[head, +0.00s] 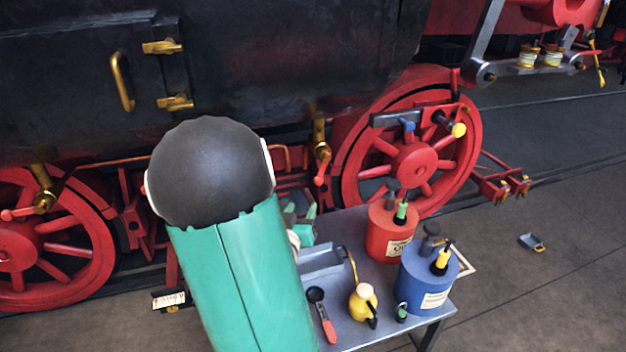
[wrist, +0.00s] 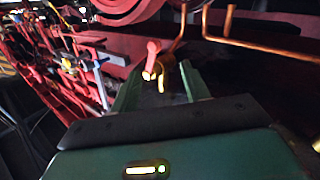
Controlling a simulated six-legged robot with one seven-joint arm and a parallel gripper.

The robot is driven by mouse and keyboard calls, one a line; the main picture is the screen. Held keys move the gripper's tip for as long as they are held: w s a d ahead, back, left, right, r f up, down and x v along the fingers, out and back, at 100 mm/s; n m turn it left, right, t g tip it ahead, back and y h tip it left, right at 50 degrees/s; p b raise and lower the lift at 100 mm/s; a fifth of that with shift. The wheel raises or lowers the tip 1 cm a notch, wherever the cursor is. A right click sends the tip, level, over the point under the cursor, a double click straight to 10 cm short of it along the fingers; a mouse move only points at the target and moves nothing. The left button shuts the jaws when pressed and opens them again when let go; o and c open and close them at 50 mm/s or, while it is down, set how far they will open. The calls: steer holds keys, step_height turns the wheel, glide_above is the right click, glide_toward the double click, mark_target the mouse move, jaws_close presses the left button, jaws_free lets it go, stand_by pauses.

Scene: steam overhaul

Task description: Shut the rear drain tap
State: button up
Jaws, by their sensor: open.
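Two brass drain taps with red levers show on the locomotive in the head view. The right tap (head: 320,150) has its lever hanging down. The left tap (head: 43,190) has its lever pointing out to the left. I cannot tell from the frames which is named rear. My gripper (head: 300,213) is low beside the right tap, partly hidden behind my arm. In the wrist view my gripper (wrist: 161,75) is open, its green fingers apart. A red lever (wrist: 152,58) with a brass part shows between and beyond the fingertips; contact cannot be told.
Red spoked wheels (head: 413,158) flank the taps. A grey work table (head: 345,222) holds a red can (head: 390,235), a blue can (head: 424,283), a yellow oiler (head: 362,302) and a tray (head: 322,261). Copper pipes (wrist: 262,42) run close to the lever. Open floor lies at right.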

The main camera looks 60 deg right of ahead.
mark_target(317, 183)
steer(key=x, duration=0.9)
steer(key=s+x, duration=0.1)
steer(key=x, duration=0.3)
steer(key=shift+d+r, duration=0.15)
steer(key=shift+d, duration=0.4)
jaws_close()
